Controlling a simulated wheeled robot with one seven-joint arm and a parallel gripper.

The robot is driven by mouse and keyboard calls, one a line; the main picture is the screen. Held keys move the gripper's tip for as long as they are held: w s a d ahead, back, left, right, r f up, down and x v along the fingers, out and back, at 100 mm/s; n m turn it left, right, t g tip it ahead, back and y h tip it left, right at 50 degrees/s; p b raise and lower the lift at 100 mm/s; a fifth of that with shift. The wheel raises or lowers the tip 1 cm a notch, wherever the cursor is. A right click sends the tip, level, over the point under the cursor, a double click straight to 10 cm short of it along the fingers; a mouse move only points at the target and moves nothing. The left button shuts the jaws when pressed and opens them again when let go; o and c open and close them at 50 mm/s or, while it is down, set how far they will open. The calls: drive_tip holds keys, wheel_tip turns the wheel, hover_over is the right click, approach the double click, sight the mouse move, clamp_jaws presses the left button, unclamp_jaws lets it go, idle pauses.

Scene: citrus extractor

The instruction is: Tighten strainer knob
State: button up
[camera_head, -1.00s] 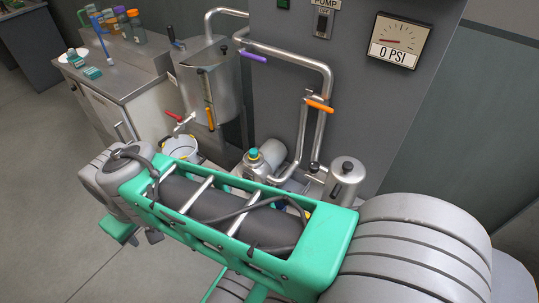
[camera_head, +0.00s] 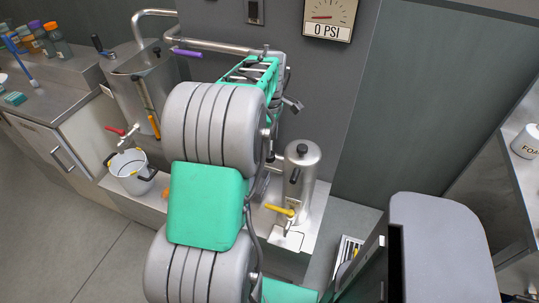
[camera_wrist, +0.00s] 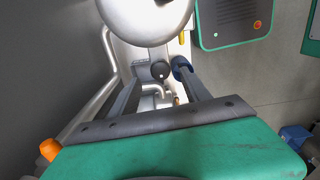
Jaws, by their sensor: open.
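In the head view the strainer is a steel cylinder (camera_head: 302,180) with a black knob (camera_head: 302,148) on its lid and a second dark knob (camera_head: 295,175) on its side. My gripper (camera_head: 291,104) is up and left of the lid, partly hidden behind my arm. In the wrist view its two jaws (camera_wrist: 158,82) are apart, with nothing visibly held. A round black knob (camera_wrist: 160,70) shows between them, seemingly beyond the tips. I cannot tell which knob it is. A large rounded steel surface (camera_wrist: 145,20) fills the top of that view.
A yellow handle (camera_head: 280,210) sticks out low on the strainer. Steel pipes (camera_head: 215,46) run along the grey wall behind. A steel tank (camera_head: 140,80) and a pot (camera_head: 132,172) stand left. An orange handle (camera_wrist: 50,150) shows near my gripper. My arm hides the middle.

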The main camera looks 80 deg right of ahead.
wheel_tip(320, 180, down, 6)
drive_tip(key=shift+f, duration=0.1)
drive_tip(key=shift+c, duration=0.4)
clamp_jaws()
